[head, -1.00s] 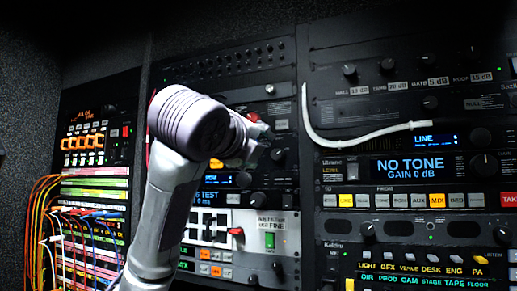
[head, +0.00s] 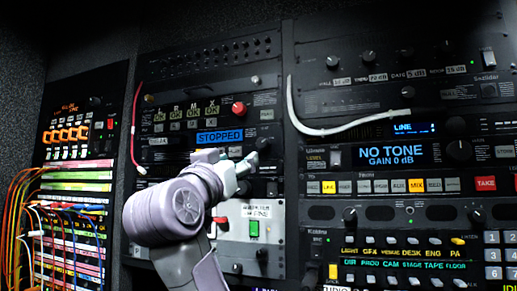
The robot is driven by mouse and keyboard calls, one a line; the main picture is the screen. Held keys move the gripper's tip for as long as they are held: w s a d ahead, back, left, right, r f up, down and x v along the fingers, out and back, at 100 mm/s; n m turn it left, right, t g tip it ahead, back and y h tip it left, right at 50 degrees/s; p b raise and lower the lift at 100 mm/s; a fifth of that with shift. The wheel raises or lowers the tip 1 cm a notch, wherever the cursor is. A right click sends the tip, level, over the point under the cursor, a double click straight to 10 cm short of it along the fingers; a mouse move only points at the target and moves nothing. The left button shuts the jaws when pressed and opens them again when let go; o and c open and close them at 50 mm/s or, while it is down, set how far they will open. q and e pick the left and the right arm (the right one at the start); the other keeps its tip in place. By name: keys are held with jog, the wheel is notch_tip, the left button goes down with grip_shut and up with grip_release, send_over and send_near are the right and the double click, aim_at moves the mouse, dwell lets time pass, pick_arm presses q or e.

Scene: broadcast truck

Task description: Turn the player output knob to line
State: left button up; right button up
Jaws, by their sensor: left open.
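The player unit with the blue STOPPED display (head: 220,136) is in the middle rack of the head view. A red knob (head: 239,108) is at its upper right. A dark knob (head: 263,143) sits right of the display, just above my left gripper (head: 252,160). I cannot read which knob is the output knob or where its pointer stands. My left gripper is open and empty in front of the panel, below and right of the display. I cannot tell whether it touches anything. My left arm hides the panel below. My right gripper is out of view.
The right rack has a NO TONE display (head: 390,155) and a small LINE display (head: 414,127). A white cable (head: 340,131) droops across its upper panels. A red cable (head: 135,125) hangs left of the player. Coloured patch cables (head: 40,215) fill the lower left.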

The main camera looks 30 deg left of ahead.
aim_at(261, 145)
pick_arm(q)
jog(key=p+x, duration=0.3)
jog(key=x, duration=0.3)
jog(key=p+x, duration=0.4)
jog(key=x, duration=0.2)
jog(key=shift+w+d+r, duration=0.1)
jog(key=shift+w+d, duration=0.05)
jog(key=shift+w, duration=0.65)
jog(key=shift+s, duration=0.1)
grip_shut()
jog(key=shift+n, duration=0.6)
jog(key=shift+r+n+g+y, duration=0.1)
jog(key=shift+n+g+y, duration=0.2)
jog(key=shift+n+y, duration=0.55)
